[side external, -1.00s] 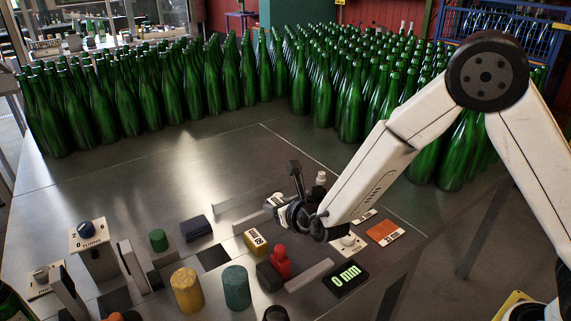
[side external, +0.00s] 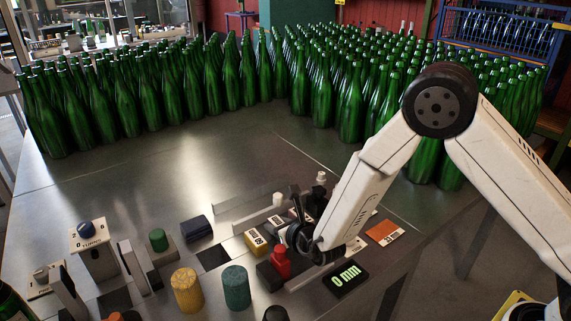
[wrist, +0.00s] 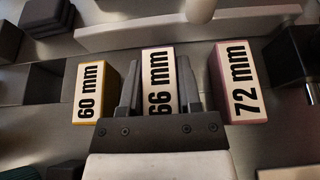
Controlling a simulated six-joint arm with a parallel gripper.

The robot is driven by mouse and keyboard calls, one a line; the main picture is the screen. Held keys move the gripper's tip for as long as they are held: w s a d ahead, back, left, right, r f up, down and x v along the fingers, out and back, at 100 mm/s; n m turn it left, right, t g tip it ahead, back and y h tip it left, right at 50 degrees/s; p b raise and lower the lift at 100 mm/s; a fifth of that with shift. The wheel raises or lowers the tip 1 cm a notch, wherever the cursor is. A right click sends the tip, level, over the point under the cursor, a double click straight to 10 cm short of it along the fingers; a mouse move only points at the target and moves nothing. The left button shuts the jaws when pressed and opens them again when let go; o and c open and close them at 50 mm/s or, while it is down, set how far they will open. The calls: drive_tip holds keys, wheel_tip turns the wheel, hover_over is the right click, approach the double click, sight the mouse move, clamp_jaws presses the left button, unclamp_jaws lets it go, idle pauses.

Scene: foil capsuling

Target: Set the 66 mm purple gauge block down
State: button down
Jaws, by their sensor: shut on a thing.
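The 66 mm purple gauge block (wrist: 159,82) is between the fingers of my gripper (wrist: 158,88) in the wrist view, with its white label facing the camera. The fingers are shut on it. It sits in line between the yellow 60 mm block (wrist: 91,92) and the pinkish 72 mm block (wrist: 240,84), with a gap on each side. In the side view my gripper (side external: 297,221) is low over the bench, just right of the 60 mm block (side external: 257,241). I cannot tell whether the held block's underside touches the surface.
A red-topped piece (side external: 281,263) and a display reading 0 mm (side external: 346,279) stand near my gripper. An orange card (side external: 384,232) lies to the right. A long light bar (wrist: 185,30) runs beyond the blocks. Green bottles (side external: 200,85) crowd the back; the bench before them is clear.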

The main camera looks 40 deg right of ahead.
drive_tip(key=shift+f, duration=0.3)
drive_tip(key=shift+c, duration=1.4)
unclamp_jaws()
drive_tip(key=shift+s, duration=0.1)
drive_tip(key=shift+v, duration=3.85)
drive_tip(key=shift+r, duration=0.15)
